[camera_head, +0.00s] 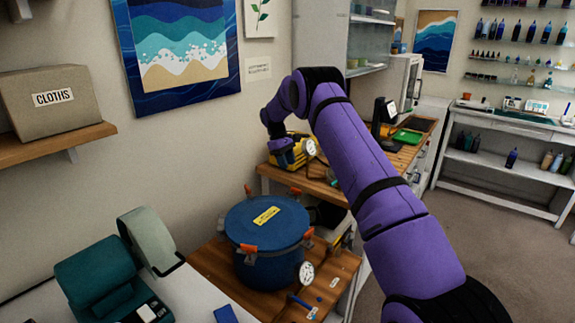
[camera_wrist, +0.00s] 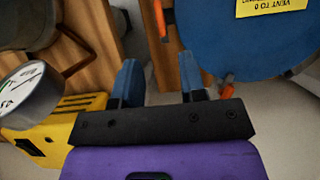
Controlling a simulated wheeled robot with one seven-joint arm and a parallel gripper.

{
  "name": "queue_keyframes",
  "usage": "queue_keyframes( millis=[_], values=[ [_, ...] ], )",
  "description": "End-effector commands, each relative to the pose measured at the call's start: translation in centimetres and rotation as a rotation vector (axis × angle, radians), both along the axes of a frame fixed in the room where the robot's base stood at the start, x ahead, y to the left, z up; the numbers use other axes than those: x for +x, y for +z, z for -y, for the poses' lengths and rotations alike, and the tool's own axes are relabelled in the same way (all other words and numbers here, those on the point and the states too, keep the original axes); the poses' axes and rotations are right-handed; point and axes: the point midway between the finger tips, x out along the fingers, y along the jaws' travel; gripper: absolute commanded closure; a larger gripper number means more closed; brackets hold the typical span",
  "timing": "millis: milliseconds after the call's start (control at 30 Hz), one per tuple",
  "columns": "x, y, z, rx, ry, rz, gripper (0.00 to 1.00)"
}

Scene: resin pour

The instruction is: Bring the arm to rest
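My arm reaches out from the lower right in the head view and bends down at its far end, above the left end of the wooden bench. My gripper (camera_wrist: 160,78) shows in the wrist view with its two blue fingers spread apart and nothing between them. In the head view I cannot make out its fingers. A yellow device (camera_head: 287,157) is close by my wrist; it also shows at the lower left of the wrist view (camera_wrist: 40,138). A round gauge (camera_wrist: 25,92) stands beside it. I cannot tell whether my gripper touches anything.
A blue lidded pot (camera_head: 266,232) with orange clamps and a gauge (camera_head: 306,272) stands on a low wooden table (camera_head: 212,262), nearer than my wrist. A teal machine (camera_head: 95,275) is at lower left. A cloths box (camera_head: 50,98) sits on a wall shelf. The floor at right is clear.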

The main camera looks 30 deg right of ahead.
Motion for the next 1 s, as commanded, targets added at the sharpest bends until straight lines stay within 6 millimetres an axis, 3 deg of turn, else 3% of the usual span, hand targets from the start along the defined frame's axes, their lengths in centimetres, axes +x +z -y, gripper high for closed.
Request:
queue_keyframes(
  millis=[333,467,767,1000],
  values=[
    [0.0,0.1,0.0,0.0,0.0,0.001,0.62],
    [-0.2,1.5,-0.4,-0.002,-0.004,0.017,0.62],
    [-2.9,10.2,-3.2,-0.009,-0.036,0.118,0.62],
    [-6.6,16.9,-5.6,-0.01,-0.069,0.205,0.62]
  ],
)
